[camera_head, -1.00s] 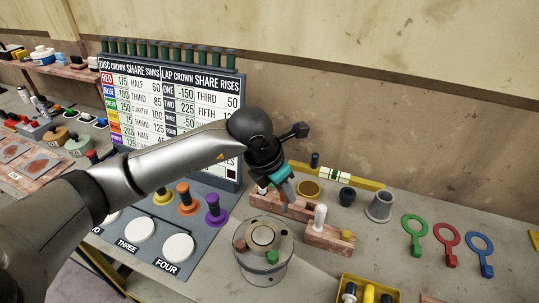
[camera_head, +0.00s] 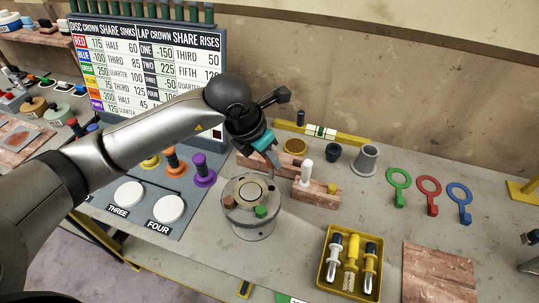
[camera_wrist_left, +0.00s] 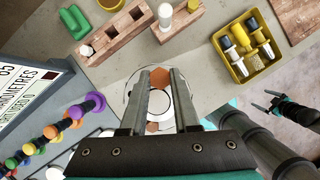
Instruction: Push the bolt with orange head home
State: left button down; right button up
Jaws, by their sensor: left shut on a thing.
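The grey round flanged pipe piece (camera_head: 252,222) stands on the bench. A brown-orange bolt head (camera_head: 228,202) and a green bolt head (camera_head: 260,211) show on its rim. My left gripper (camera_head: 276,168) is low at its far right side. In the left wrist view, an orange hex bolt head (camera_wrist_left: 160,78) lies between the fingertips of my left gripper (camera_wrist_left: 160,72), which is shut on it. A second brown-orange hex head (camera_wrist_left: 152,127) shows nearer the palm. The shank of the held bolt is hidden. My right gripper (camera_wrist_left: 266,103) shows at right with its fingers apart, empty.
A wooden block (camera_head: 316,195) with a white peg stands close behind the flange. A yellow tray (camera_head: 323,279) holds several tools at right. Purple and orange knobs on a grey panel stand left. Green, red and blue rings lie right.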

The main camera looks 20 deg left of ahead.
pick_arm(q)
jog(key=shift+f+b, duration=0.6)
jog(key=shift+f, duration=0.15)
jog(key=shift+f+b, duration=3.45)
jog(key=shift+f, duration=0.05)
jog(key=shift+f+b, duration=0.5)
jog(key=shift+b, duration=0.05)
jog(key=c, duration=0.6)
grip_release()
jog(key=shift+r+p, duration=2.65)
jog(key=shift+r, duration=1.4)
